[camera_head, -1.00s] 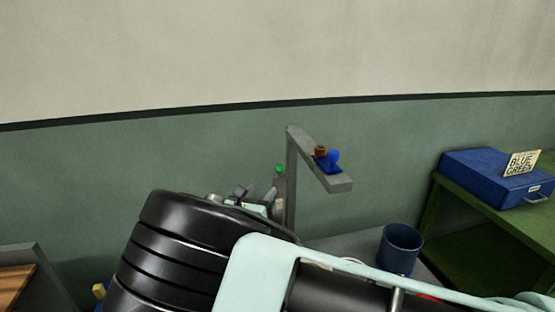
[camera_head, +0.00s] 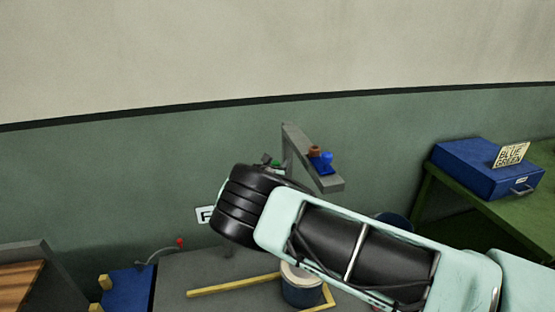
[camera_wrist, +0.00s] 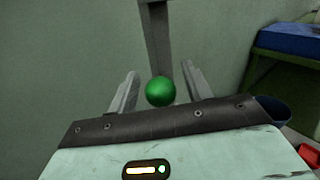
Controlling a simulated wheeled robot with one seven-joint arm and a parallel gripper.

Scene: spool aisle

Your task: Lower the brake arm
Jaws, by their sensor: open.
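A green ball knob (camera_wrist: 160,91) shows in the wrist view between the two fingers of my gripper (camera_wrist: 159,72). My gripper is open, one finger on each side of the knob with gaps left and right. A grey upright post (camera_wrist: 158,40) rises behind the knob. In the head view only a bit of the green knob (camera_head: 266,158) shows, behind my dark wrist. I cannot tell which part is the brake arm; its link to the knob is hidden. The grey bracket (camera_head: 312,160) extends from the post top and carries a blue piece (camera_head: 322,163) and a brown knob (camera_head: 314,150).
A grey bench (camera_head: 195,272) holds a blue container with a pale top (camera_head: 302,290) and yellow strips (camera_head: 230,286). A red-tipped curved rod (camera_head: 180,242) stands at left. A blue case (camera_head: 485,172) with a "BLUE GREEN" card sits on a green table (camera_head: 420,200) at right.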

